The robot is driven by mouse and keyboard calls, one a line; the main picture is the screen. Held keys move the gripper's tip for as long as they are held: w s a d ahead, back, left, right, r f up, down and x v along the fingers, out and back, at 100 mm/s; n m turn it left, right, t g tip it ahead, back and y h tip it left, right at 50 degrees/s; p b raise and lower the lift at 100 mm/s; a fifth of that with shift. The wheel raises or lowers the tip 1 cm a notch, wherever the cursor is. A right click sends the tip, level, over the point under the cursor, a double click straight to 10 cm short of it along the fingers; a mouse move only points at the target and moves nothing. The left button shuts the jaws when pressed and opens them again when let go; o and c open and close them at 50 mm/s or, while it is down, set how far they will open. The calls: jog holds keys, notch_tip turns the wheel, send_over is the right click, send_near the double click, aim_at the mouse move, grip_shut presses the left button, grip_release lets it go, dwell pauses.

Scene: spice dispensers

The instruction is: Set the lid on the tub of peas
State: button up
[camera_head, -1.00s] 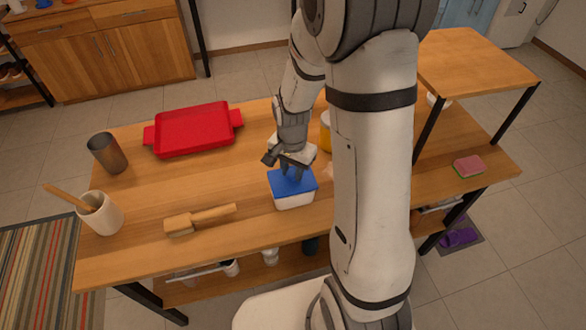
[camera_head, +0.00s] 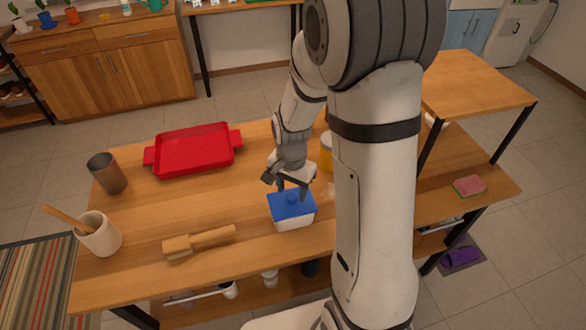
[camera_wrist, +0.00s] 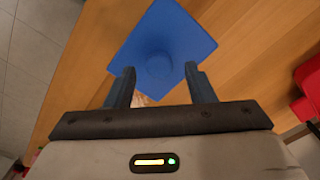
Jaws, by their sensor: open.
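The white tub (camera_head: 296,222) stands on the wooden table near its front edge. The blue lid (camera_head: 283,209) lies on top of the tub, with its round knob facing up. The lid also shows in the wrist view (camera_wrist: 172,30). The peas are hidden from sight. My gripper (camera_head: 292,190) is above and just behind the lid, its fingers pointing down. In the wrist view my gripper (camera_wrist: 161,85) has its two fingers spread apart with nothing between them, and the lid's knob lies beyond the fingertips.
A red tray (camera_head: 193,150) lies behind to the left. A wooden mallet (camera_head: 200,242), a white crock (camera_head: 98,234) and a metal cup (camera_head: 107,173) stand or lie to the left. A yellow container (camera_head: 326,150) is behind my arm. A sponge (camera_head: 469,186) lies at right.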

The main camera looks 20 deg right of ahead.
aim_at(292, 195)
notch_tip(292, 195, up, 10)
jog(key=s+r+n+t, duration=0.1)
jog(key=s+r+n, duration=0.3)
jog(key=s, duration=0.3)
jog(key=s+r+n+t, duration=0.2)
jog(key=s+r+n, duration=0.2)
jog(key=s, duration=0.3)
jog(key=shift+s+d+n, duration=0.15)
jog(key=shift+d+n, duration=0.15)
jog(key=shift+n, duration=0.2)
jog(key=shift+c, duration=0.2)
jog(key=shift+c, duration=1.2)
jog(key=shift+d, duration=0.1)
